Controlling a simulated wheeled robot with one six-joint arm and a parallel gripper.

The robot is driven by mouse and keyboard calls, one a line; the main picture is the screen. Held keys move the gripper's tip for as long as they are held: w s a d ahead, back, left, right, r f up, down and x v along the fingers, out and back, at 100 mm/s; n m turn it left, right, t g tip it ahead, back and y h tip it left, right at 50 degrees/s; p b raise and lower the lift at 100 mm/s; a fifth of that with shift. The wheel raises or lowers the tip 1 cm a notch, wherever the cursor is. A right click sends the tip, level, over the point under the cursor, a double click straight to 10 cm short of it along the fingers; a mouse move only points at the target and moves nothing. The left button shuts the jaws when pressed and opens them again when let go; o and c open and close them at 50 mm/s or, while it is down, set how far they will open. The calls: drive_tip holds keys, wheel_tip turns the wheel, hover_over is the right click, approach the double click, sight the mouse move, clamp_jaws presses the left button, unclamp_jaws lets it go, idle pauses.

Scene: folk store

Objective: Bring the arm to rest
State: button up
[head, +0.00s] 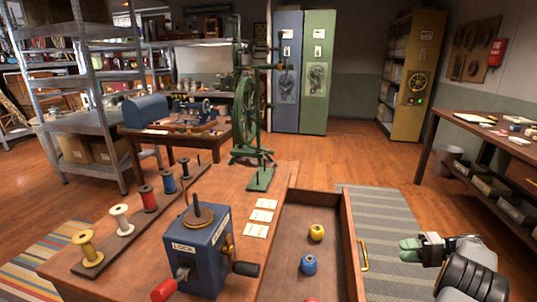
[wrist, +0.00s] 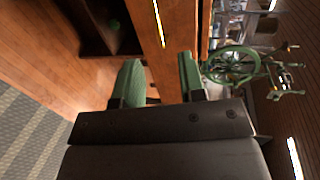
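My gripper (head: 407,250) is at the lower right of the head view, to the right of the open drawer and above the grey striped mat. Its two green fingers also show in the wrist view (wrist: 158,72), apart with nothing between them. My gripper is open and touches nothing that I can see. The rest of my arm runs off the lower right edge of the head view.
A blue winder box (head: 200,250) stands on the table. A workbench (head: 470,125) is at right; the striped mat (head: 385,213) looks clear.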

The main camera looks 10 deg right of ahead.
drive_tip(key=w+a+r+g+h+p, duration=0.1)
drive_tip(key=a+r+g+h+p, duration=0.6)
drive_tip(key=a+r, duration=1.2)
drive_tip(key=s+a+r+n+t+h+p, duration=0.2)
drive_tip(key=s+a+r+h+p, duration=0.1)
drive_tip(key=s+a+p, duration=0.3)
drive_tip(key=s+a+r+n+t+h+p, duration=0.2)
drive_tip(key=s+a+r+p, duration=0.4)
drive_tip(key=s+a, duration=0.3)
drive_tip(key=shift+s+t+h+p, duration=0.6)
drive_tip(key=shift+t+h, duration=0.2)
drive_tip(key=shift+h, duration=0.4)
drive_tip(key=shift+d, duration=0.1)
